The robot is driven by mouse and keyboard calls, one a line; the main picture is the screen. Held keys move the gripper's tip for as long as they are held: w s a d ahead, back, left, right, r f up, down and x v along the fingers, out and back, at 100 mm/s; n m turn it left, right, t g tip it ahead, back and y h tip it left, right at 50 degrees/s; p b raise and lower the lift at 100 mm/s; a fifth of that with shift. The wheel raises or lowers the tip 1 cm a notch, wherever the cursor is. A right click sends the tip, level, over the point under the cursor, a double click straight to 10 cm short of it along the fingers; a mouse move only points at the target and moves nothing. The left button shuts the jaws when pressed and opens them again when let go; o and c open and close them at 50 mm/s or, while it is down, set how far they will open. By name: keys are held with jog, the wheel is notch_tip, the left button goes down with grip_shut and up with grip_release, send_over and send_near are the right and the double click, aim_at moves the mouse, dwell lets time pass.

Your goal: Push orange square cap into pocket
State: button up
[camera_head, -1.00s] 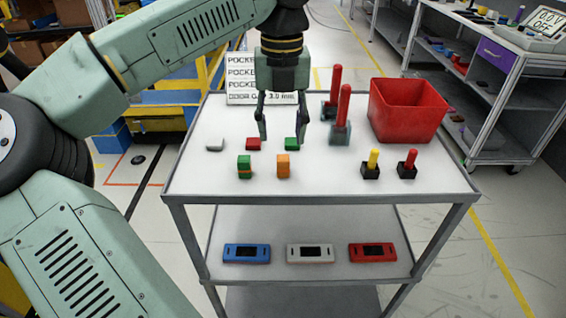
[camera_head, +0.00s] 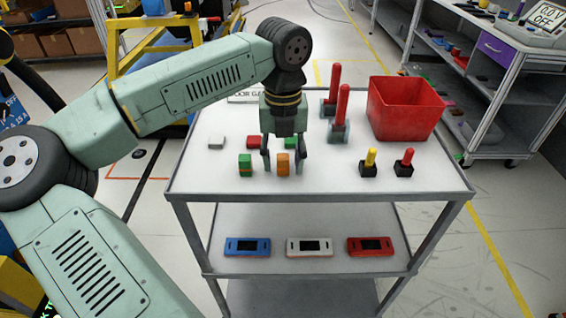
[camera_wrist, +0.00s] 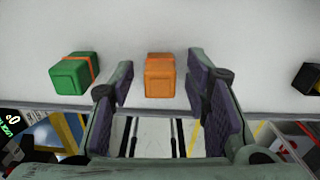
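The orange square piece (camera_head: 283,165) stands upright near the front middle of the white cart top; it also shows in the wrist view (camera_wrist: 160,75). A seam line runs around it, but I cannot tell whether cap and body are separate. My gripper (camera_head: 283,160) is open and points down, with one finger on each side of the orange piece. The wrist view shows gaps between the fingers (camera_wrist: 160,88) and its sides. A green block with an orange band (camera_head: 245,165) stands just left, also in the wrist view (camera_wrist: 74,73). No pocket is clearly identifiable.
Grey (camera_head: 216,142), red (camera_head: 254,141) and green (camera_head: 291,142) flat pieces lie behind. Yellow-topped (camera_head: 370,162) and red-topped (camera_head: 404,163) black blocks stand right. A red bin (camera_head: 404,108) and two red upright handles (camera_head: 342,105) are farther back.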

jog(key=c, duration=0.8)
jog(key=shift+r, duration=0.15)
